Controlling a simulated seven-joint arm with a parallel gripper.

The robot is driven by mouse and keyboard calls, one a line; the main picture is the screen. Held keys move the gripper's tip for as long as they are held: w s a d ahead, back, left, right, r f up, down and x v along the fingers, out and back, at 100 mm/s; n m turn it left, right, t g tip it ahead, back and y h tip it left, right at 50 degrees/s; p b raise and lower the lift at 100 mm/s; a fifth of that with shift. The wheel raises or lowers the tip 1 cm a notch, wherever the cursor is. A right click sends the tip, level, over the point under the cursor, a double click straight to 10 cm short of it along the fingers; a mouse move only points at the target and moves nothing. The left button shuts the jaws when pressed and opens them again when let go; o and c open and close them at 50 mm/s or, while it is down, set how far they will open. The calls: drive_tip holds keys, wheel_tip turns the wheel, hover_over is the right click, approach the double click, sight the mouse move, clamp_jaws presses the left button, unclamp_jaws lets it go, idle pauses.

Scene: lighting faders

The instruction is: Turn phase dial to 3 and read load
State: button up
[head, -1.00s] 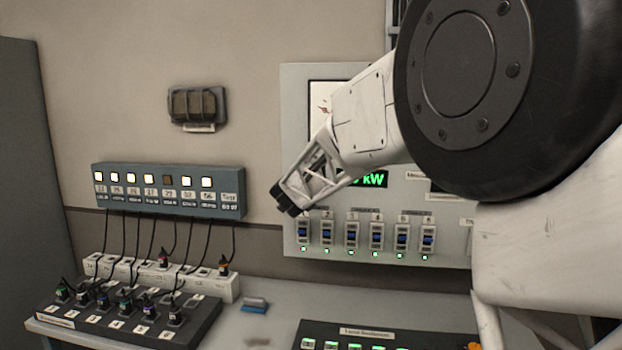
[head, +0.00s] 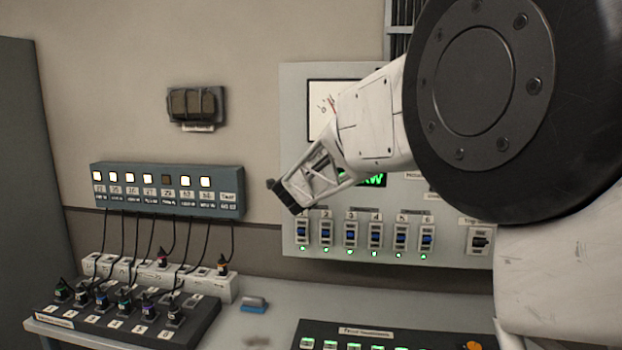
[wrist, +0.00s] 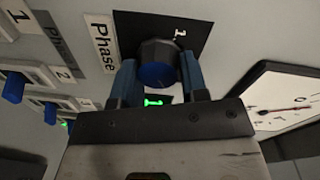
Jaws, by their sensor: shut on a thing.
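The phase dial (wrist: 158,62) is a dark round knob with a blue cap, on a black plate beside a "Phase" label (wrist: 104,43). A white "1" is printed on the plate above it. My gripper (wrist: 157,82) is shut on the dial, with a blue finger on each side. In the head view my gripper (head: 283,196) is at the left edge of the grey panel (head: 294,90), and the dial is hidden there. The green kW readout (head: 374,180) is mostly covered by my arm. A green digit, seemingly upside down, shows between the fingers in the wrist view.
Several breaker switches (head: 350,234) with green lights line the panel below my gripper. A white needle meter (head: 322,105) is partly behind my arm. A lit button strip (head: 165,190) and a plug board (head: 130,318) with cables stand at left.

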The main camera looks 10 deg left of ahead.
idle(0.3)
drive_tip(key=o, duration=0.9)
drive_tip(key=shift+s, duration=0.1)
drive_tip(key=shift+s+a+r, duration=0.1)
drive_tip(key=shift+s, duration=1.8)
drive_tip(key=shift+s+a+r, duration=0.1)
drive_tip(key=shift+s, duration=1.8)
drive_tip(key=shift+d, duration=0.15)
